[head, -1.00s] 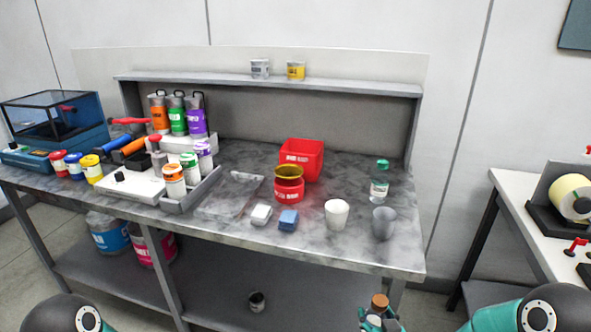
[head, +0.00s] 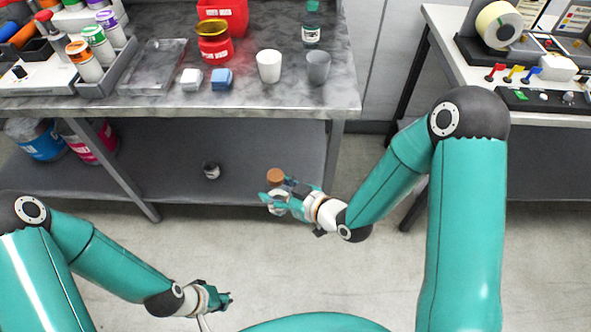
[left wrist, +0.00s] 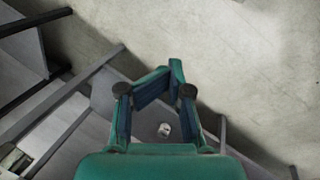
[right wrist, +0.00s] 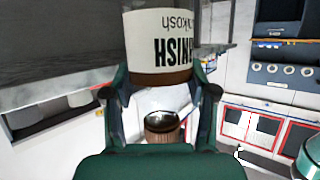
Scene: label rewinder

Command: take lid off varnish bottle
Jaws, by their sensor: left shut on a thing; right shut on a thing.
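My right gripper (head: 270,200) is shut around the varnish bottle and holds it up in front of the bench. The bottle's brown lid (head: 275,176) is on top. In the right wrist view the bottle's white label (right wrist: 165,45) is upside down between the fingers, with a brown ribbed piece with a glossy dark top (right wrist: 162,127) below it, likely the lid. My left gripper (head: 222,300) is low at the bottom of the head view, apart from the bottle. In the left wrist view its fingers (left wrist: 163,78) are nearly together; I cannot make out what they hold.
The marble-topped bench (head: 150,105) carries a red pot (head: 214,45), a white cup (head: 268,66), a grey cup (head: 318,67) and a clear tray (head: 152,67). A second table (head: 470,75) stands right. The floor between my arms is clear.

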